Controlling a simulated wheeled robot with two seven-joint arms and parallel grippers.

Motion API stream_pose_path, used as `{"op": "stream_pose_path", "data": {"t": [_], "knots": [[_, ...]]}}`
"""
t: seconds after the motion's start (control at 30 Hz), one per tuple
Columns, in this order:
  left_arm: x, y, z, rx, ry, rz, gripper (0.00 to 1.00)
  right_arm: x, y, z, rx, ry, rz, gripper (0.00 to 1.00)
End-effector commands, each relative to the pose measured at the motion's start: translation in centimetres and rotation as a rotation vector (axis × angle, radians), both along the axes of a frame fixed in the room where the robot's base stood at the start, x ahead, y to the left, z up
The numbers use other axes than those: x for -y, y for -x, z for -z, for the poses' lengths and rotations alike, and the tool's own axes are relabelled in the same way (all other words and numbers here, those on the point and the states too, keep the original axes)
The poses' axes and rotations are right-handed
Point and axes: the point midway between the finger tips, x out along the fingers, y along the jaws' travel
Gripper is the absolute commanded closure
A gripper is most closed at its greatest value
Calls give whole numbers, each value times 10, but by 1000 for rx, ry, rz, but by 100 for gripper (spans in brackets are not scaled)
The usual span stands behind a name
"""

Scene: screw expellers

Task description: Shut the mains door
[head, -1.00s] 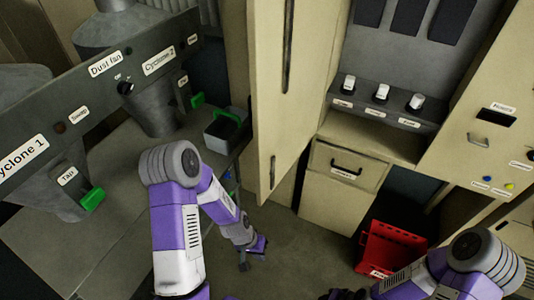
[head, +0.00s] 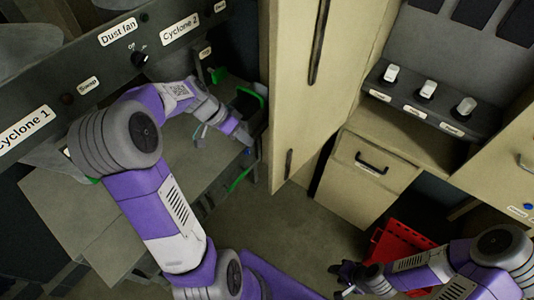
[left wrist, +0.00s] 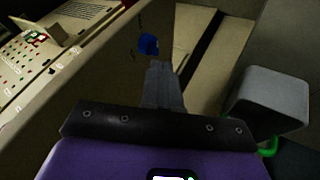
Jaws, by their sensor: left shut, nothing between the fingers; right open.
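No label naming the mains door is readable. A tall cream door panel (head: 296,95) stands upright in the middle of the head view, jutting out past the cream drawer unit, with dark slots on its face. My left gripper (head: 243,135) is to the left of this panel, over the grey bench, with a gap between them. In the left wrist view its fingers (left wrist: 163,88) are shut and empty, pointing toward a dull cream panel (left wrist: 100,85) and a blue knob-like part (left wrist: 148,43). My right gripper (head: 342,280) is open and empty at the lower middle, low over the floor.
A red crate (head: 398,247) is on the floor beside my right gripper. The drawer unit (head: 365,180) stands right of the door panel. The Cyclone panel (head: 105,60) and bench (head: 85,215) fill the left. A grey bin (left wrist: 268,98) is close on the right in the left wrist view. Floor in the middle is clear.

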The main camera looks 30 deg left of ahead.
Motion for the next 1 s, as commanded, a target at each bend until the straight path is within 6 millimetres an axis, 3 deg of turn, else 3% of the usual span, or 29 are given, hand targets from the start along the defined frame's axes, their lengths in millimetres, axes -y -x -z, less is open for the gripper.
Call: {"op": "stream_pose_path", "data": {"t": [0.27,0.53,1.0], "knots": [[34,-15,47,-3,2,3,100,0,0,5,0,0,0,60],[65,-8,43,0,-1,1,100,0,0,1,0,0,0,60],[70,-7,43,-1,-1,-1,100,0,0,1,0,0,0,60]]}}
